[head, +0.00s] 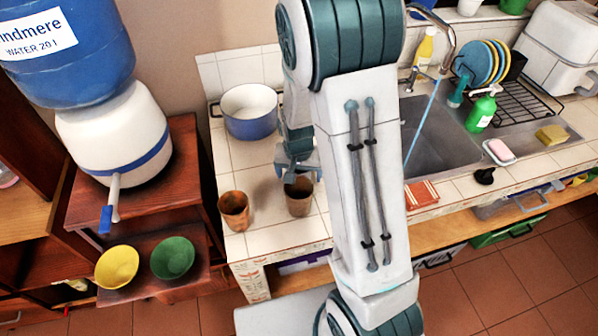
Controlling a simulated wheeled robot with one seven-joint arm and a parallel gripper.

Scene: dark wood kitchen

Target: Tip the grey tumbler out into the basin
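Two tumblers stand upright on the tiled counter left of my arm. The left one is an orange-brown tumbler (234,211). The right one is a duller, darker brown-grey tumbler (298,199); neither looks plainly grey. My gripper (300,177) is at the rim of the darker tumbler, with its fingers spread to about the rim's width. Whether they touch or hold it is unclear. The basin (454,147) is a grey sink right of my arm, which hides its left part. A thin blue line, perhaps running water, slants down into it below the tap (450,45).
A blue and white pot (250,112) stands behind the tumblers.

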